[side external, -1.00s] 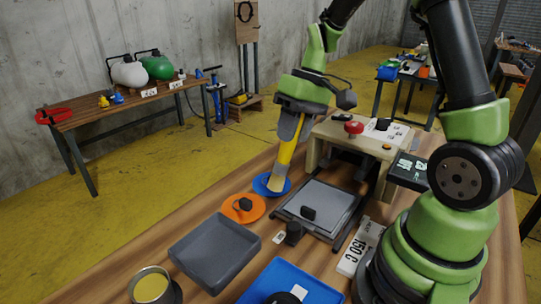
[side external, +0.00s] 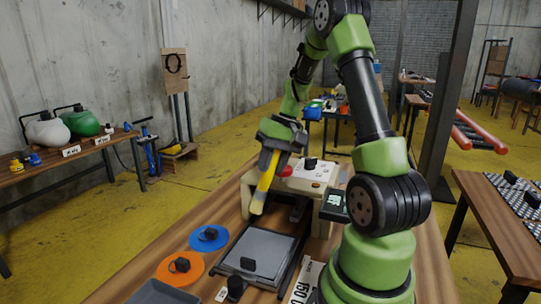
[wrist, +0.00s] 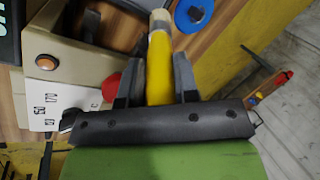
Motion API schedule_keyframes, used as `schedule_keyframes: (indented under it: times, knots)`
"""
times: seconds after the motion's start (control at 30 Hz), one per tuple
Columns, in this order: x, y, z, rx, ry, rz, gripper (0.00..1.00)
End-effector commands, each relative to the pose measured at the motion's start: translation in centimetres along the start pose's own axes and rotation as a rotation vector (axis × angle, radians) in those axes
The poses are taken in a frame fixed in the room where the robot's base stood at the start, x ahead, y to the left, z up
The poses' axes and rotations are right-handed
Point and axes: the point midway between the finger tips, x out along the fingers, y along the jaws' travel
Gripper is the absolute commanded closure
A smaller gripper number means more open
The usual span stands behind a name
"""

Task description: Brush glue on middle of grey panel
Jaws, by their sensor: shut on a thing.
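The grey panel (side external: 262,247) lies flat in a dark frame on the wooden bench, with a black knob (side external: 248,265) near its front edge. My gripper (side external: 276,158) is above and behind the panel, in front of the heat-press-like machine. It is shut on a yellow-handled brush (side external: 263,187), whose pale bristle end points down, clear of the panel. In the wrist view, the yellow handle (wrist: 159,72) sits between the fingers of my gripper (wrist: 158,85), with the pale bristles (wrist: 160,20) beyond. No glue pot shows now.
A blue disc (side external: 208,239) and an orange disc (side external: 180,269), each with a black knob, lie left of the panel. A grey tray (side external: 165,293) is at the lower edge. The cream machine (side external: 312,180) with a red knob (side external: 286,170) stands behind the panel.

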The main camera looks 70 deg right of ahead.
Motion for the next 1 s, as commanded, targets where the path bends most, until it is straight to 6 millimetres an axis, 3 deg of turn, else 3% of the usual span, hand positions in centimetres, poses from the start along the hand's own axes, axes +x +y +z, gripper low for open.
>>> schedule_keyframes:
  times: [0.5,0.57,1.0]
  knots:
    - [5.1,1.7,0.1,0.002,-0.006,-0.002,0.95]
    - [5.0,1.1,0.5,-0.003,-0.001,-0.002,1.0]
    - [6.1,-1.5,3.3,-0.004,-0.001,-0.005,0.99]
